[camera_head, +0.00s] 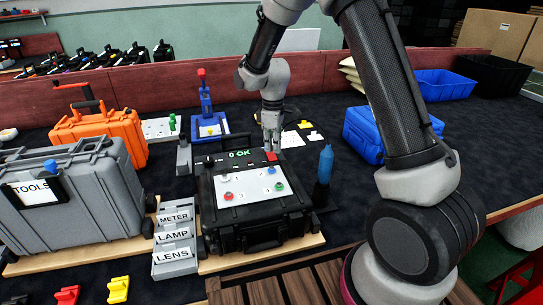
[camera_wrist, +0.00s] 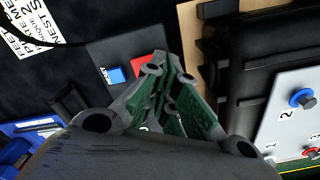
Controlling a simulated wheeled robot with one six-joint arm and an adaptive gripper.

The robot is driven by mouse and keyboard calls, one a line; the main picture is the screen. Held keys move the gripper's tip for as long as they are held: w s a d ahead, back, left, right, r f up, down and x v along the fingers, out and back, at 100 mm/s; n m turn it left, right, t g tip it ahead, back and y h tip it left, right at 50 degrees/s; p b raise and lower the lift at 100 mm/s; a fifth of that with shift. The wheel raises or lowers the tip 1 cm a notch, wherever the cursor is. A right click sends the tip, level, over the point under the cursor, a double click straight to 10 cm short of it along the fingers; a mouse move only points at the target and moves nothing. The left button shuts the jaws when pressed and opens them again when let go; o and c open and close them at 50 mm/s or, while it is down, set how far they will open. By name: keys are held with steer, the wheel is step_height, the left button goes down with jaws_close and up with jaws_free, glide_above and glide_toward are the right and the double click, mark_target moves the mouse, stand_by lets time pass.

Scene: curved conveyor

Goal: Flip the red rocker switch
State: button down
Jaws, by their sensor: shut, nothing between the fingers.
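My gripper (camera_head: 270,146) points down, shut and empty, right at the switch. The closed fingers (camera_wrist: 160,82) also show in the wrist view. I cannot tell whether they touch the switch, or which way it is tipped.
The case's white panel (camera_head: 250,198) carries several coloured knobs, with a lit display (camera_head: 238,154) behind it. Grey labelled bins (camera_head: 174,241), a grey tool case (camera_head: 75,205) and an orange case (camera_head: 105,130) stand left.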

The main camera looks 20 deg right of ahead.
steer(key=shift+r, duration=2.15)
steer(key=shift+s+d+f+m, duration=0.1)
steer(key=shift+s+m, duration=0.25)
steer(key=shift+m, duration=0.35)
steer(key=s+m, duration=0.1)
steer(key=s, duration=0.1)
steer(key=s+d+g, duration=0.1)
steer(key=s+d+m, duration=0.1)
steer(key=s, duration=0.1)
steer(key=shift+s+m, duration=0.3)
steer(key=s+d+r+m+t, duration=0.2)
steer(key=s+d+r+m, duration=0.2)
steer(key=s+r, duration=0.5)
steer(key=s+d+r+m+t, duration=0.3)
steer(key=s+d+r, duration=0.5)
steer(key=s, duration=0.7)
step_height(320, 180, up, 2)
steer(key=shift+s+d+r+m, duration=0.2)
steer(key=shift+s+d+m, duration=0.15)
steer(key=shift+m, duration=0.15)
